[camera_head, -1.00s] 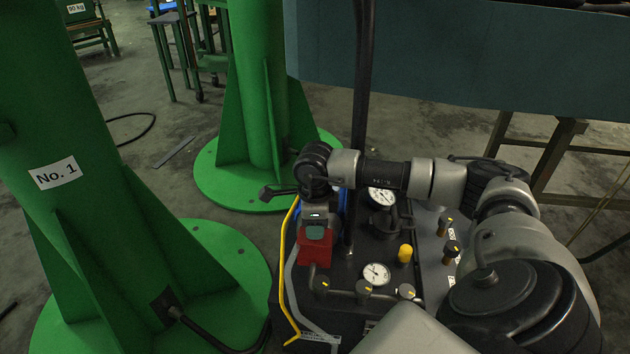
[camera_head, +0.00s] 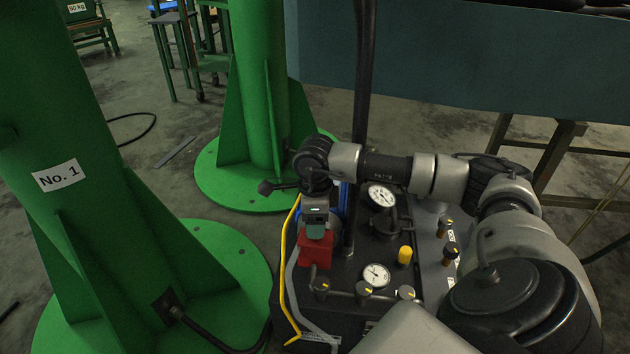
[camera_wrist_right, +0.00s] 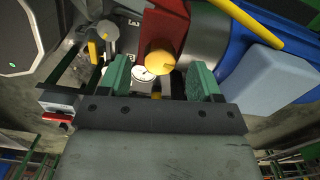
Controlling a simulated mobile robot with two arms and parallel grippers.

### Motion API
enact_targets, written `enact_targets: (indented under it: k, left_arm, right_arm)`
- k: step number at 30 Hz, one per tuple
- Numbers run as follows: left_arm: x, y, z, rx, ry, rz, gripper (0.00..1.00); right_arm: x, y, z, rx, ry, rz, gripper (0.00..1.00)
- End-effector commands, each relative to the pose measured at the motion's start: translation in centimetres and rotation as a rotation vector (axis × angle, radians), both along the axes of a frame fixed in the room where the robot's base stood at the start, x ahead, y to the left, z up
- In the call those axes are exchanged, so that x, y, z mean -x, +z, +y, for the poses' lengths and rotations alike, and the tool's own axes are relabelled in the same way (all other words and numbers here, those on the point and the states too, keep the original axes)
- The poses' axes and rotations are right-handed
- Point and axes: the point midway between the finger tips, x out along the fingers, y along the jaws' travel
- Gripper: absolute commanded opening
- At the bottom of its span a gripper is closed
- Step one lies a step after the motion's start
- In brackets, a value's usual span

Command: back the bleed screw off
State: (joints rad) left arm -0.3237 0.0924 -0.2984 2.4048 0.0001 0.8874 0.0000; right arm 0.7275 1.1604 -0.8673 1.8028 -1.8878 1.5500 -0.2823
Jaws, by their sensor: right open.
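My right gripper (camera_head: 316,230) points down over a red block (camera_head: 315,250) at the left side of a black panel in the head view. In the right wrist view its two green fingers (camera_wrist_right: 160,72) stand apart. An orange-yellow round cap (camera_wrist_right: 160,58) in front of the red block shows between the fingertips, with clear space to each finger. I cannot tell for certain whether this cap is the bleed screw. In the head view the gripper hides it. My left gripper is not in view.
The black panel carries gauges (camera_head: 376,275), a yellow knob (camera_head: 405,255) and several small valves. A dark upright post (camera_head: 362,120) rises beside my right wrist. Yellow and grey hoses run along the panel's left edge. Green columns (camera_head: 262,90) stand to the left.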

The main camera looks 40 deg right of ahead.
Motion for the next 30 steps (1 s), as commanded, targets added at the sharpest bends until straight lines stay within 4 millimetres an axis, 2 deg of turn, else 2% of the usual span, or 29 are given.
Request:
enact_targets:
  k: [1, 6, 12, 17, 30]
  left_arm:
    - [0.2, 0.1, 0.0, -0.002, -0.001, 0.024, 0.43]
    - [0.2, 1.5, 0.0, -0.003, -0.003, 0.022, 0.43]
    - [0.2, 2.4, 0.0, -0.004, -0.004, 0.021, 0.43]
    - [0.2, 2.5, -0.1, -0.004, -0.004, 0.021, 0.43]
    - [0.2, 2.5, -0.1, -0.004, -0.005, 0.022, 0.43]
  right_arm:
    - [-0.1, 1.6, 0.0, 0.000, 0.000, -0.004, 0.64]
    - [-0.1, 5.1, 0.1, -0.001, 0.001, -0.004, 0.64]
    - [0.0, 7.9, 0.1, -0.001, 0.002, -0.003, 0.64]
    - [0.0, 8.6, 0.1, -0.001, 0.002, -0.001, 0.64]
    - [0.0, 8.6, 0.1, -0.001, 0.002, -0.001, 0.64]
